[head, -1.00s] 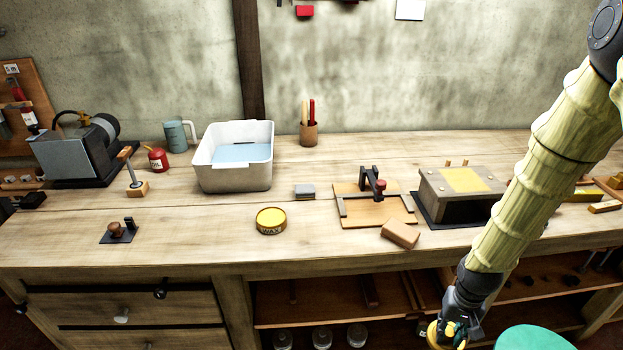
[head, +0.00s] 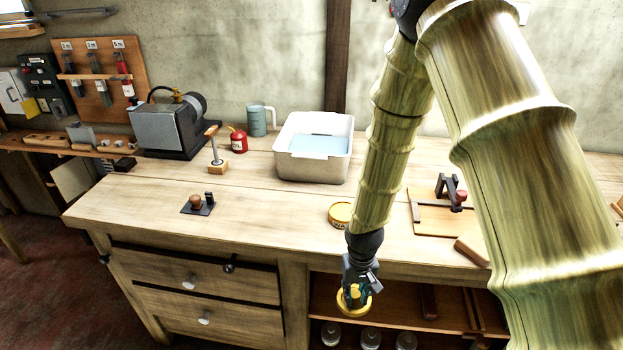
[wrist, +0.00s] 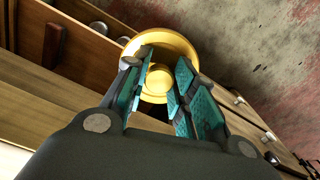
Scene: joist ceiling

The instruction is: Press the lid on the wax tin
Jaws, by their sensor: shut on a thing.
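The wax tin (head: 339,215) is a low round yellow tin with a "WAX" label. It stands on the bench top near the front edge in the head view, its right part hidden behind my arm. My gripper (head: 357,287) hangs in front of the bench, lower in the picture than the tin. It is shut on the yellow round lid (head: 345,308). In the wrist view the lid (wrist: 165,41) shows beyond the teal finger pads, which close on its central knob. The tin does not show in the wrist view.
A white basin (head: 312,165) stands behind the tin. A wooden jig (head: 427,219) and a brown block (head: 470,250) lie to the right. Drawers and open shelves are below.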

